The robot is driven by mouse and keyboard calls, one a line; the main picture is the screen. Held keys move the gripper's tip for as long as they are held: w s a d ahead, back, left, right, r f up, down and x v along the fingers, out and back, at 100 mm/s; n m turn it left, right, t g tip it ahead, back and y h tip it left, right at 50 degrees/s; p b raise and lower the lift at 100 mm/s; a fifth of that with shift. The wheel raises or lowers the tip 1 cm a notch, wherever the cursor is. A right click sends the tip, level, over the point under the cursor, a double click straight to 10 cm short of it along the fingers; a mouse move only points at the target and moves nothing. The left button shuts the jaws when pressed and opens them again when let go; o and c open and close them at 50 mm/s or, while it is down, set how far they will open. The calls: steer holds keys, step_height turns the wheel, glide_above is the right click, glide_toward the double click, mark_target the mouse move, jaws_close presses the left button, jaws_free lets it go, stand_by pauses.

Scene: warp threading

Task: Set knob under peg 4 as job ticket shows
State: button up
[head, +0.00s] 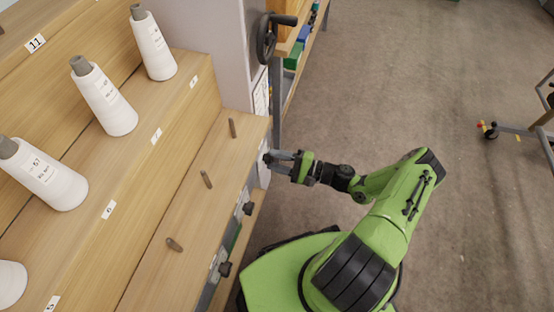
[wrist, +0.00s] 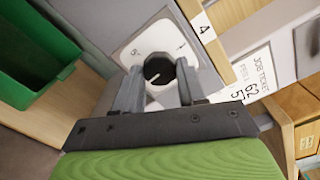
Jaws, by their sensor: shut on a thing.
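In the wrist view a round black knob (wrist: 158,76) with a white pointer line sits on a white plate (wrist: 138,51) with small marks, beside a label reading 4 (wrist: 204,29). My gripper (wrist: 160,88) is shut on the knob, one finger on each side. The pointer's exact setting is hard to read. A job ticket (wrist: 250,72) lies right of the knob, with printed text and numbers partly cut off by my gripper. In the head view my gripper (head: 272,157) reaches the front of the wooden rack; its knob is hidden there.
Wooden pegs (head: 206,179) stand on the lower step (head: 190,215). Thread cones (head: 105,98) stand on the step above. Other black knobs (head: 248,208) stick out along the rack's front. A green bin (wrist: 30,50) is at left in the wrist view. The floor at right is mostly clear.

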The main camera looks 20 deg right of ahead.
steer(key=shift+m, duration=0.7)
steer(key=o, duration=1.1)
steer(key=shift+c, duration=0.2)
steer(key=p+v, duration=0.1)
steer(key=v, duration=1.5)
steer(key=shift+w, duration=0.1)
